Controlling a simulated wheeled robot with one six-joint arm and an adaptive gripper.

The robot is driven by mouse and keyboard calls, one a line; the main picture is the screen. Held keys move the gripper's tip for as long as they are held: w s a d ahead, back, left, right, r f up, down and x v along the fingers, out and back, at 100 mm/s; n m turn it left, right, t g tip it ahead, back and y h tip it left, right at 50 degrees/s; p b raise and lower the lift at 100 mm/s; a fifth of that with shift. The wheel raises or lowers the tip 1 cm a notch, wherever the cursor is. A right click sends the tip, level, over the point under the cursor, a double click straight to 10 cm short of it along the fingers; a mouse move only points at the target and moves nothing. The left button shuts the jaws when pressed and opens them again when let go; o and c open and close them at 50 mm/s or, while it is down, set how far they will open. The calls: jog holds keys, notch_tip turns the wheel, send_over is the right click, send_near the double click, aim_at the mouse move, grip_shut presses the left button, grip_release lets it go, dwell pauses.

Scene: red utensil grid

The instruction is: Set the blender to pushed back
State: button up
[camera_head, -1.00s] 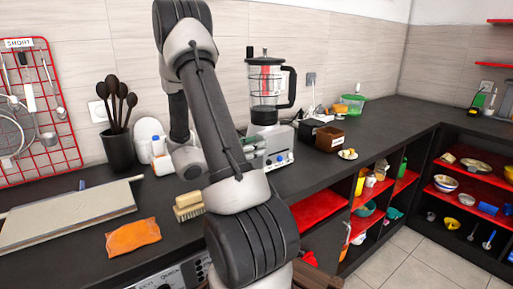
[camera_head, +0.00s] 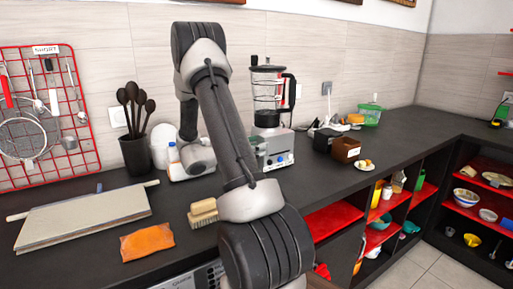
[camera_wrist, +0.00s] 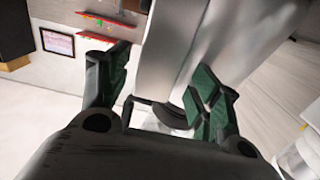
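The blender (camera_head: 268,98) stands upright on the dark counter close to the tiled wall. It has a clear jar with a black lid and handle, and a silver base (camera_head: 278,146) with knobs at the front. My gripper (camera_head: 259,152) is at the left side of this base, largely hidden behind my own arm in the head view. In the wrist view my gripper (camera_wrist: 157,90) has its green-padded fingers spread apart, with a smooth silver surface (camera_wrist: 163,50), apparently the blender base, rising between and beyond them. Whether the fingers touch it I cannot tell.
A white bottle (camera_head: 174,155) and a utensil holder (camera_head: 136,155) are to the left. A brush (camera_head: 203,211) and orange cloth (camera_head: 147,242) lie nearer.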

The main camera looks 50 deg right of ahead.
jog(key=v, duration=1.2)
